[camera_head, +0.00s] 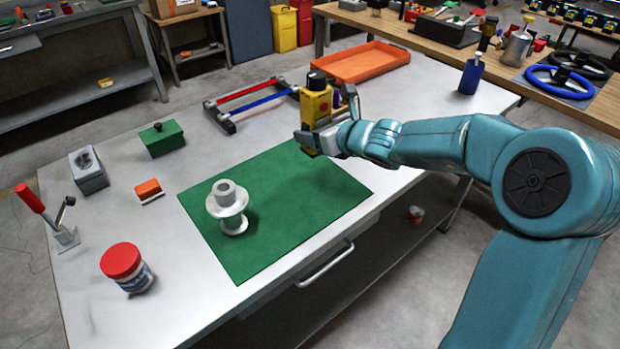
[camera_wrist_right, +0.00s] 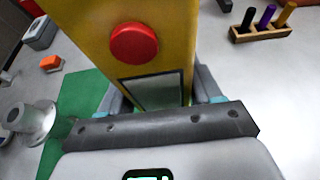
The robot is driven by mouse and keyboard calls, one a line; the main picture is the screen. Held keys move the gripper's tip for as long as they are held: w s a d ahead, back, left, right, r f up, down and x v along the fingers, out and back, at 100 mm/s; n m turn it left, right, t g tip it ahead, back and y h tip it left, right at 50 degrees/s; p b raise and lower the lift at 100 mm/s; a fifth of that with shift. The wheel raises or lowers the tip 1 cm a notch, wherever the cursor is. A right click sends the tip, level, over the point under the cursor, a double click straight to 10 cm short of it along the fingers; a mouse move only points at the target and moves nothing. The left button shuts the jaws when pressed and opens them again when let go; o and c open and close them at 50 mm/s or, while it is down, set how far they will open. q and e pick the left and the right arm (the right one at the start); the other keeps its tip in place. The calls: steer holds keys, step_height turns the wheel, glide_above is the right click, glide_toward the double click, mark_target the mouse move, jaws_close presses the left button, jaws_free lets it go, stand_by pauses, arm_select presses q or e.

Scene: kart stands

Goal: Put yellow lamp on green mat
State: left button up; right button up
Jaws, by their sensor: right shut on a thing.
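The yellow lamp (camera_head: 316,106), with a black top, is in my right gripper (camera_head: 322,134) near the far right corner of the green mat (camera_head: 250,255). In the right wrist view the lamp (camera_wrist_right: 180,40) is large and upright between the jaws, with a red button on its face. The jaws are shut on it. In the head view its lower end overlaps the mat's far edge; I cannot tell whether it touches the mat. The mat also shows in the right wrist view (camera_wrist_right: 85,95). My left gripper is not in view.
A grey spool-shaped part (camera_head: 228,203) stands on the mat's left half. A rack with red and blue bars (camera_head: 255,100) and an orange tray (camera_head: 360,62) lie behind the lamp. A blue bottle (camera_head: 471,76) stands far right. The mat's right half looks clear.

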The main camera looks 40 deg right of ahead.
step_height(320, 180, down, 8)
steer(key=shift+s+f+b, duration=0.1)
steer(key=shift+b, duration=1.15)
steer(key=shift+f, duration=0.35)
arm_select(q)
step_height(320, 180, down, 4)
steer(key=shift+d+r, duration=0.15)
arm_select(e)
steer(key=shift+r, duration=0.1)
steer(key=o, duration=0.9)
steer(key=shift+f, duration=0.25)
steer(key=o, duration=0.4)
steer(key=shift+o, duration=0.2)
steer(key=shift+r, duration=0.1)
